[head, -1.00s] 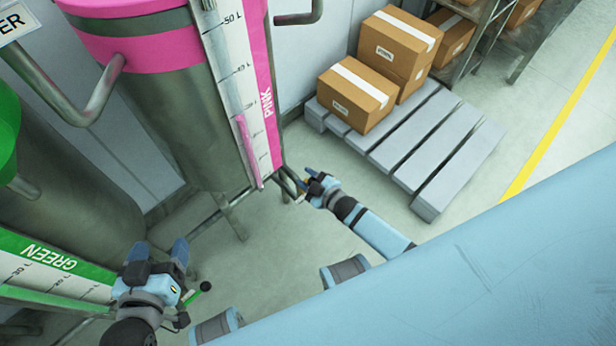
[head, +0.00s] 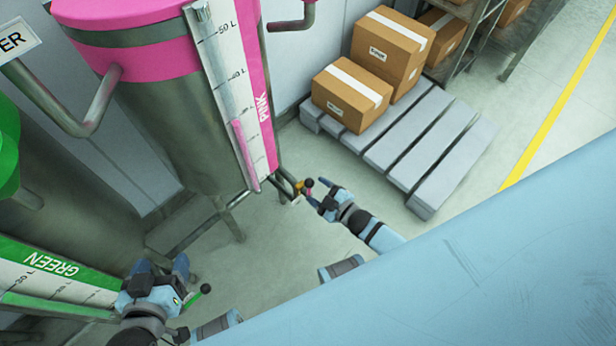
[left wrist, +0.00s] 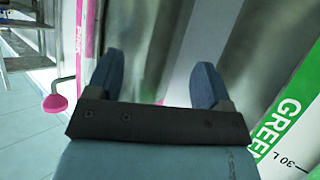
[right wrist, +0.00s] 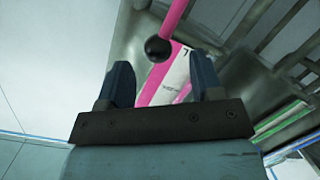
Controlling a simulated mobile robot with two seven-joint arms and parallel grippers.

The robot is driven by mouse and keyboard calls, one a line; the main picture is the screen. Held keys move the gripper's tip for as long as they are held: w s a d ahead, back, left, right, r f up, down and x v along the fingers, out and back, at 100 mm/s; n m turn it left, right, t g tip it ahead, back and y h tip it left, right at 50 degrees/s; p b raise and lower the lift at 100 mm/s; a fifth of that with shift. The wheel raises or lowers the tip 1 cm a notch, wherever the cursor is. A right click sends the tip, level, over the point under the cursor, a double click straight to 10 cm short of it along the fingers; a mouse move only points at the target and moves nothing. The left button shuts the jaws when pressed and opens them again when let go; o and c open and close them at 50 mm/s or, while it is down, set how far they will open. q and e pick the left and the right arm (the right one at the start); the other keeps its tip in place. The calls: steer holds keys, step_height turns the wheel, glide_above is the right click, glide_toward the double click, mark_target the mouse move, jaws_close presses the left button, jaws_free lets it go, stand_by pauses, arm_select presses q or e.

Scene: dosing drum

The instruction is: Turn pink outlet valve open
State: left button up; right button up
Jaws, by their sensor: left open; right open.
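The pink tank (head: 165,100) stands at the upper left in the head view, with a pink-edged scale on its front. Its outlet valve (head: 299,188) is low at the tank's foot, small and yellowish, with a dark ball knob (head: 308,183). In the right wrist view the black ball knob (right wrist: 158,48) on a pink lever (right wrist: 176,14) shows between the fingertips in the picture; whether it lies between them in depth, I cannot tell. My right gripper (head: 317,194) is open beside the valve. My left gripper (head: 162,265) is open and empty near the green scale.
The green tank (head: 60,215) and a green-handled lever (head: 195,297) with a black knob are close to my left gripper. A grey pallet (head: 420,140) with several cardboard boxes (head: 350,95) stands behind my right arm. Floor between the arms is clear.

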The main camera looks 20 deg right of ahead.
steer(key=p+v, duration=0.1)
steer(key=v, duration=0.6)
steer(key=shift+s, duration=0.3)
steer(key=shift+d, duration=0.1)
